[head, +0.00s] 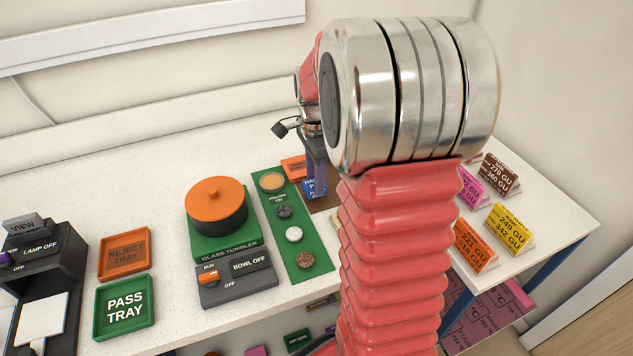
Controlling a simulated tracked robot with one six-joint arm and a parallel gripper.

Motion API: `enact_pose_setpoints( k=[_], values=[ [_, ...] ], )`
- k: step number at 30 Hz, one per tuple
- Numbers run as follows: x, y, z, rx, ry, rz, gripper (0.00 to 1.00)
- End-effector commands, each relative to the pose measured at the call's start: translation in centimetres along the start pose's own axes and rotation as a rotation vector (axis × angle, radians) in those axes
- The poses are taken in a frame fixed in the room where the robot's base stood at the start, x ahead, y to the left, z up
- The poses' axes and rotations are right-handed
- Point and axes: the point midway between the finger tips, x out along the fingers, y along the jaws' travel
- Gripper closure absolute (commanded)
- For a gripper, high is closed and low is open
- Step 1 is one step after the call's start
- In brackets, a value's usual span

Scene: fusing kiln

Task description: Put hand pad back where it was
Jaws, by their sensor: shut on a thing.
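A blue block with white lettering that starts "HA", which I take to be the hand pad (309,188), is at the back of the table, just left of my arm. My gripper (316,178) points down at it and appears shut on it. My arm hides the right part of the pad and much of the gripper. I cannot tell whether the pad touches the surface below. A brown patch (325,203) shows beneath it, mostly hidden.
A green strip (315,271) with several round samples lies left of the pad, beside an orange-lidded glass tumbler (216,206). An orange block (294,167) is behind. Reject tray (124,252) and pass tray (124,307) are left. Coloured label blocks (508,229) stand right.

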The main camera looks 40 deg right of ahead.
Motion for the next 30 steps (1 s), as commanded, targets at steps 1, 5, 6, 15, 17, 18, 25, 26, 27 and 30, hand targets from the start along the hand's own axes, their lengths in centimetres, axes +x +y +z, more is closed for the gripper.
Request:
enact_pose_setpoints(
  k=[1, 5, 6, 15, 17, 18, 25, 26, 27, 30],
  values=[
    [0.7, 0.1, 0.0, 0.0, -0.001, 0.003, 0.87],
    [1.7, 0.1, 0.0, 0.0, 0.0, 0.001, 0.87],
    [1.8, 0.0, 0.0, -0.001, 0.0, 0.001, 0.87],
    [1.9, 0.0, 0.1, -0.001, 0.0, 0.001, 0.87],
    [1.9, 0.0, 0.1, -0.001, 0.0, 0.0, 0.64],
    [1.9, 0.0, 0.1, -0.001, 0.0, 0.0, 0.61],
    [1.9, 0.0, 0.1, -0.001, 0.0, 0.0, 0.47],
    [1.9, 0.0, 0.1, -0.001, 0.0, 0.0, 0.47],
    [1.9, 0.0, 0.1, -0.001, 0.0, 0.0, 0.47],
    [1.9, 0.0, 0.1, -0.001, 0.0, 0.0, 0.47]
  ],
)
